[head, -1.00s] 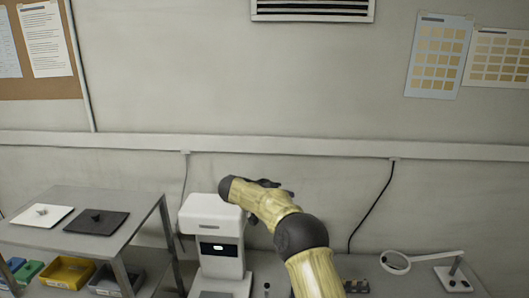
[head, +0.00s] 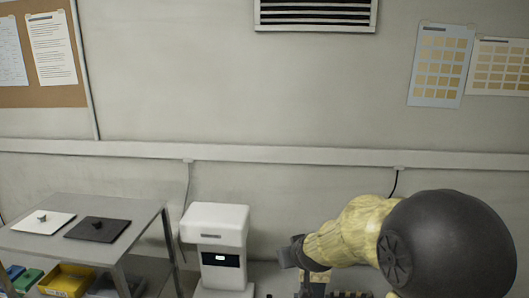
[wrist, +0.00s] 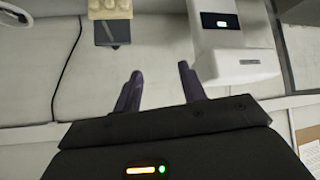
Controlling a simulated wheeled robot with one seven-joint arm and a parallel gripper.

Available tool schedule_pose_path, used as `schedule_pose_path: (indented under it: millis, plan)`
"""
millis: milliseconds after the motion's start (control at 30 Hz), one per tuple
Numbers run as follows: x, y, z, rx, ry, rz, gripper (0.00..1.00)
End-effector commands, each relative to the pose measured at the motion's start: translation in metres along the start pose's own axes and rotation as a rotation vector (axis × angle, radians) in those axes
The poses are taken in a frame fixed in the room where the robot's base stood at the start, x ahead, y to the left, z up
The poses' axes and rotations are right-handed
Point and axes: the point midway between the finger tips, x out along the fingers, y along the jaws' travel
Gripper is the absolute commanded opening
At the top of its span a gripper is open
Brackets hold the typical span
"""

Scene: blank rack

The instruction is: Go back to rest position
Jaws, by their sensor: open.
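My gripper (wrist: 160,88) shows in the wrist view with its two dark fingers apart and nothing between them. In the head view my yellow and black arm reaches in from the lower right. Its dark wrist end (head: 290,253) is just right of the white machine (head: 216,232), and the fingers are not clear there. The white machine with a small lit display also shows in the wrist view (wrist: 236,45), beyond the fingers and to the right.
A grey metal shelf (head: 148,215) at left holds a white plate (head: 40,223) and a dark plate (head: 97,229). A yellow bin (head: 66,279) sits below. A dark rack-like item (head: 345,294) is partly hidden under my arm.

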Motion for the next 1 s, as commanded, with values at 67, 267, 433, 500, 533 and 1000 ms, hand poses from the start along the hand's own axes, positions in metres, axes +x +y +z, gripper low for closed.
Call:
schedule_pose_path:
  millis: [67, 267, 433, 500, 533, 1000]
  plan:
    - [-0.021, 0.006, 0.047, 0.037, -0.117, -0.011, 0.41]
    - [-0.075, 0.017, 0.154, 0.145, -0.403, 0.006, 0.41]
    - [-0.108, 0.021, 0.209, 0.208, -0.552, 0.040, 0.41]
    - [-0.112, 0.022, 0.216, 0.215, -0.574, 0.046, 0.41]
    - [-0.113, 0.022, 0.217, 0.217, -0.578, 0.048, 0.41]
    - [-0.112, 0.021, 0.216, 0.216, -0.575, 0.046, 0.41]
